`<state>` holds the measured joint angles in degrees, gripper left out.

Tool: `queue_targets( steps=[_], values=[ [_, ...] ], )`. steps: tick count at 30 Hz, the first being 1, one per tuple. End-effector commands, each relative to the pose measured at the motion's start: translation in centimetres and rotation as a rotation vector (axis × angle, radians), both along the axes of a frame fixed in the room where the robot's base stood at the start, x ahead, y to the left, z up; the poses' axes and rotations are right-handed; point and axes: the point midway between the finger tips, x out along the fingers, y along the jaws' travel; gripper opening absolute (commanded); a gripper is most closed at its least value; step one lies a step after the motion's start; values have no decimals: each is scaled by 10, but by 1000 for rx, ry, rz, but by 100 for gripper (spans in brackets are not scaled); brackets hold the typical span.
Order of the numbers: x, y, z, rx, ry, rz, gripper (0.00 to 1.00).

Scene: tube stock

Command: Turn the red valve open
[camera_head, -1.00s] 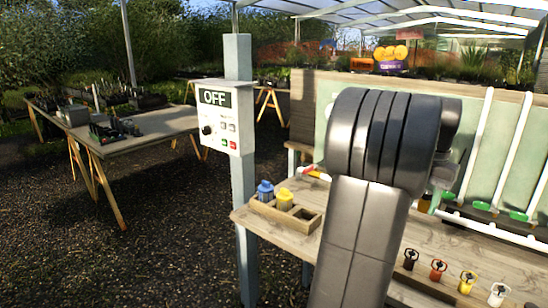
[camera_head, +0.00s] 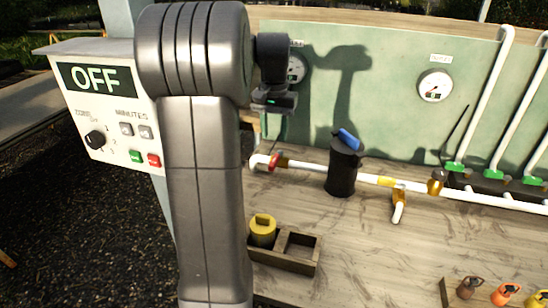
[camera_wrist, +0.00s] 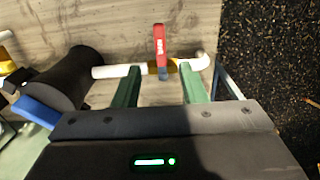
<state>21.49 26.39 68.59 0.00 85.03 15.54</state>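The red valve (camera_wrist: 159,40) shows in the wrist view as a red lever on a yellow fitting of the white pipe, just ahead of my gripper (camera_wrist: 160,67). Its two green fingers are apart, one on each side of the lever's line, with nothing between them. The lever points across the pipe in that view. In the head view the red valve (camera_head: 275,161) is small, near the left end of the white pipe (camera_head: 310,167). My gripper (camera_head: 274,98) hangs above it there, its fingers hard to make out.
A black canister (camera_head: 342,170) with a blue top interrupts the pipe to the right of the valve. A control box (camera_head: 105,100) reading OFF stands left. A wooden tray (camera_head: 290,262) with a yellow piece sits at the bench front. Round gauges (camera_head: 435,86) hang on the green back panel.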

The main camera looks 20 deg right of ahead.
Motion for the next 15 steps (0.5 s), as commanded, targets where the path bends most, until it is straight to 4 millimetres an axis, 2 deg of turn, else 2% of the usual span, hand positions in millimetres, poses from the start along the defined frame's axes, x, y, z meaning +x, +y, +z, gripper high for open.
queue_targets(
  steps=[1, 6, 10, 15],
  values=[
    [-1, 0, -14, 2, 4, -1, 38],
    [-1, 0, -49, 1, 3, 0, 38],
    [-1, 0, -70, 2, 4, 0, 38],
    [-1, 0, -86, 1, 1, 0, 38]
  ],
)
